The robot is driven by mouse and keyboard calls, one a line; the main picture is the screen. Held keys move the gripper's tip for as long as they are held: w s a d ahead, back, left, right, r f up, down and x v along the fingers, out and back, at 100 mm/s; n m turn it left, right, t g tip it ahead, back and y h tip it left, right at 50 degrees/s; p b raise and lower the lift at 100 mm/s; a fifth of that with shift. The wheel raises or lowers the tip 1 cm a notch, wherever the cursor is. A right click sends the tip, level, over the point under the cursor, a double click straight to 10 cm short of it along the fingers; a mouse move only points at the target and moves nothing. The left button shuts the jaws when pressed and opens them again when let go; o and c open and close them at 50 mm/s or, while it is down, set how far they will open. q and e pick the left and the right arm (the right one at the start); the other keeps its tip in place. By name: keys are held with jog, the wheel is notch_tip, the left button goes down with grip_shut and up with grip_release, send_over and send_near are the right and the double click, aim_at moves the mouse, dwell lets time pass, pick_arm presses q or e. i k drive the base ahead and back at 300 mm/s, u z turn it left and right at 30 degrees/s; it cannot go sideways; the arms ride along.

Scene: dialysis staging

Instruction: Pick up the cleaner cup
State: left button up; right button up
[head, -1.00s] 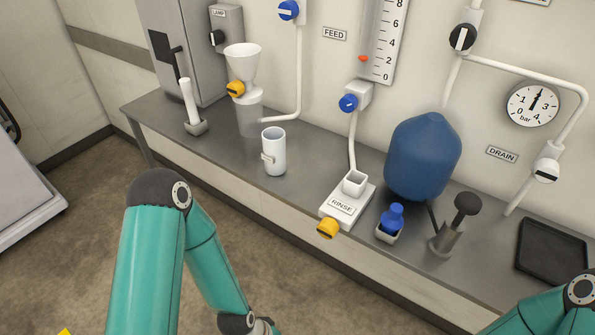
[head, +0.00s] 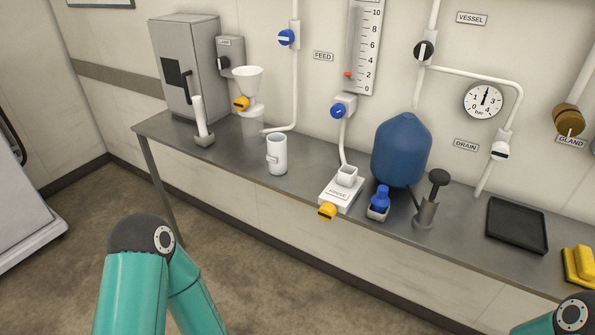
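A white cup (head: 277,155) with a small handle or clip on its left side stands upright on the grey counter (head: 240,165), left of the middle. It carries no readable label, so I cannot tell for sure that it is the cleaner cup. A small blue bottle (head: 379,199) stands in a white holder further right. Neither gripper is in view. Only the teal links of my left arm show at the lower left and a piece of my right arm at the lower right corner.
A white funnel (head: 248,80) with a yellow valve (head: 241,103) is behind and left of the cup. The rinse block (head: 341,194), blue vessel (head: 401,150), black tray (head: 517,226) and yellow sponge-like block (head: 580,266) stand to the right. Bare counter lies around the cup.

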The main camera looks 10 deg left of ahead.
aim_at(276, 155)
jog(key=u, duration=0.15)
jog(key=i, duration=0.8)
jog(key=z, duration=0.2)
jog(key=k, duration=0.7)
jog(key=u, duration=0.3)
jog(key=i, duration=0.75)
jog(key=z, duration=0.15)
